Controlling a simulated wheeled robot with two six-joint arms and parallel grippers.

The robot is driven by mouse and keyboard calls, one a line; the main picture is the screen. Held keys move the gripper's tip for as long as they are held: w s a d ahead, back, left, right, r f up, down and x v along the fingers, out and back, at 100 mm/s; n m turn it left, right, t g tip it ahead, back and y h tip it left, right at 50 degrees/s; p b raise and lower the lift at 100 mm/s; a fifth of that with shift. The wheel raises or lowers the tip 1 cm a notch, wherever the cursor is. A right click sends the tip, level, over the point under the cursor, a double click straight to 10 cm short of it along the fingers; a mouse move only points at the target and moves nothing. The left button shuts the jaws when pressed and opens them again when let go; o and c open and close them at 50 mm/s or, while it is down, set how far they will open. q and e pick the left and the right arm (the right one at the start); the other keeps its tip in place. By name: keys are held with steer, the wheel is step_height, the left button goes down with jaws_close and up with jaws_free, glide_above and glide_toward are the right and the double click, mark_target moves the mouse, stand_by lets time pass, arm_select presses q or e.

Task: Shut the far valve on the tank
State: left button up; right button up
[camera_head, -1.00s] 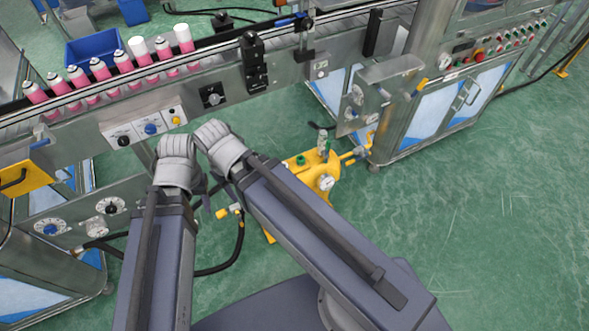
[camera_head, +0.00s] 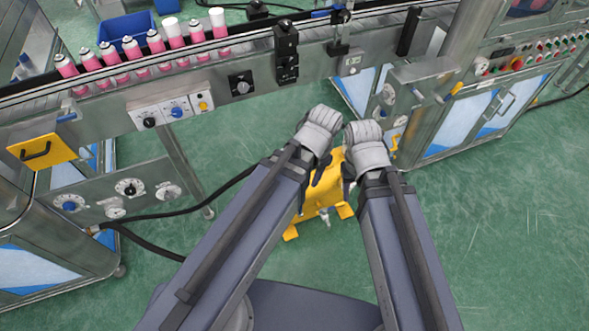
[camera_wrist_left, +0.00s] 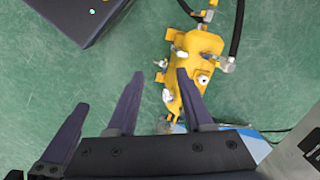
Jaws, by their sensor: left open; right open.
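The yellow tank (camera_head: 326,196) stands on the floor below my grippers in the head view, which hide much of its top. In the left wrist view the tank (camera_wrist_left: 198,45) shows from above with pale valve fittings (camera_wrist_left: 162,64) on one side and a round gauge-like part (camera_wrist_left: 203,80). I cannot tell which fitting is the far valve. My left gripper (camera_head: 312,178) is open above the tank's left side; its dark fingers (camera_wrist_left: 160,85) reach over the tank in the wrist view, seemingly holding nothing. My right gripper (camera_head: 350,182) is open over the tank's right side, its fingertips partly hidden.
A conveyor with several pink cans (camera_head: 173,35) runs along the back. A control panel (camera_head: 172,110) hangs on its front. Steel cabinets stand at left and right (camera_head: 470,115). Black hoses (camera_head: 190,212) run from the left cabinet to the tank. Green floor at right (camera_head: 500,240) is clear.

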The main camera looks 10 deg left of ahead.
arm_select(q)
steer(key=w+a+f+m+t+b, duration=0.1)
steer(key=w+a+f+m+b, duration=0.2)
steer(key=w+f+m+b, duration=0.2)
steer(key=w+a+f+m+t+b, duration=0.1)
steer(key=w+a+f+m+b, duration=0.2)
steer(key=w+f+m+b, duration=0.3)
steer(key=w+a+f+m+t+y+b, duration=0.1)
steer(key=w+a+f+m+b, duration=0.3)
steer(key=w+f+m+b, duration=0.2)
steer(key=shift+w+f+m+b, duration=0.25)
steer(key=shift+f+m+b, duration=1.2)
steer(key=shift+m, duration=0.95)
steer(key=shift+f, duration=0.25)
steer(key=b+x, duration=0.6)
steer(key=x, duration=0.1)
steer(key=shift+w+a+f+b, duration=0.15)
steer(key=shift+w+f+b, duration=0.05)
steer(key=shift+f+b, duration=0.2)
steer(key=shift+r, duration=0.1)
steer(key=shift+c, duration=0.2)
jaws_close()
